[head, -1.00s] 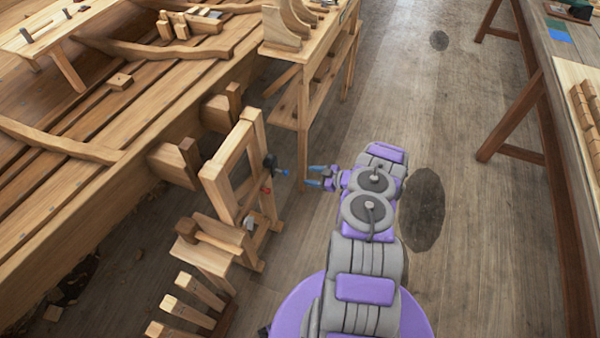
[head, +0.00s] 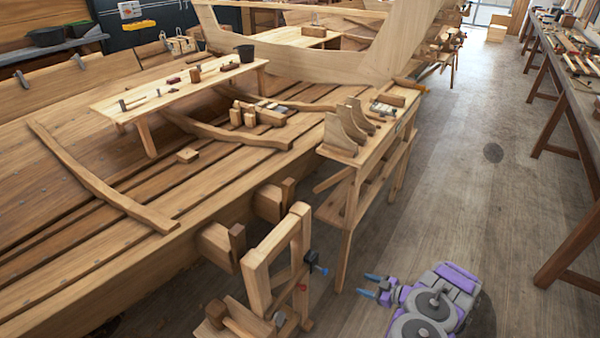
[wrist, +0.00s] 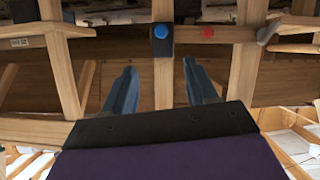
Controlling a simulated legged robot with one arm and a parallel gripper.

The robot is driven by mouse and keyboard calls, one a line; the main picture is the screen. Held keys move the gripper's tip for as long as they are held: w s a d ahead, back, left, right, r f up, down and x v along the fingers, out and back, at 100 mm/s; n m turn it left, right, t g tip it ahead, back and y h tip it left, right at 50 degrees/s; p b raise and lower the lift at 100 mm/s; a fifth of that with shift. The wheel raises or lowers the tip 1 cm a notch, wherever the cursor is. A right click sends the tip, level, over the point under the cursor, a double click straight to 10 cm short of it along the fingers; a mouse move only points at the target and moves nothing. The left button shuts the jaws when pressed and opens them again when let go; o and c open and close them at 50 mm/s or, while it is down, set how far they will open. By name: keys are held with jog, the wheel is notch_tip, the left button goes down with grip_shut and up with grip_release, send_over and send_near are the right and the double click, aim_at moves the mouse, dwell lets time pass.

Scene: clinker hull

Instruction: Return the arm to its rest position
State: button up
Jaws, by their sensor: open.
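My gripper (head: 371,285) is at the lower right of the head view, on my purple and grey arm. Its two blue fingers are apart, with nothing between them. They point left, toward a wooden frame (head: 254,281) with a dark clamp and blue knob (head: 317,264); there is a gap between. In the wrist view my gripper (wrist: 160,85) also shows open and empty. The blue knob (wrist: 161,31) on its dark block appears beyond the fingers, with a red knob (wrist: 208,32) to its right. My arm is folded low over the floor; its base is out of view.
A wooden stand (head: 345,215) with curved pieces on top stands just beyond my gripper. The planked hull (head: 90,265) fills the left. A long bench (head: 580,110) runs along the right. The floor (head: 470,200) between is clear, apart from a dark round patch.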

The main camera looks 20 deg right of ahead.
jog(key=w+d+r+m+h, duration=0.25)
jog(key=w+r+h, duration=0.35)
jog(key=w+r, duration=1.1)
jog(key=s+a+r+m+g+h, duration=0.1)
jog(key=a+r+h, duration=0.15)
jog(key=r, duration=0.65)
jog(key=s+a+r+m+g+h, duration=0.1)
jog(key=s+a+r+m+h, duration=0.15)
jog(key=r, duration=0.55)
jog(key=s+a+r+m+g, duration=0.1)
jog(key=s+a+r+g, duration=0.1)
jog(key=s+a+r, duration=0.35)
jog(key=s+a+r+g, duration=0.2)
jog(key=s+a+r, duration=0.1)
jog(key=s+a, duration=0.4)
jog(key=s+a+r+g+y, duration=0.1)
jog(key=s+a, duration=0.4)
jog(key=s, duration=0.6)
jog(key=s+a+r+m+g+y, duration=0.1)
jog(key=s+a+g, duration=0.2)
jog(key=s, duration=0.9)
jog(key=s+a+r+g+y, duration=0.1)
jog(key=s+a+g, duration=0.2)
jog(key=s+a, duration=0.4)
jog(key=s, duration=0.5)
jog(key=shift+a+m, duration=0.3)
jog(key=shift+m, duration=0.1)
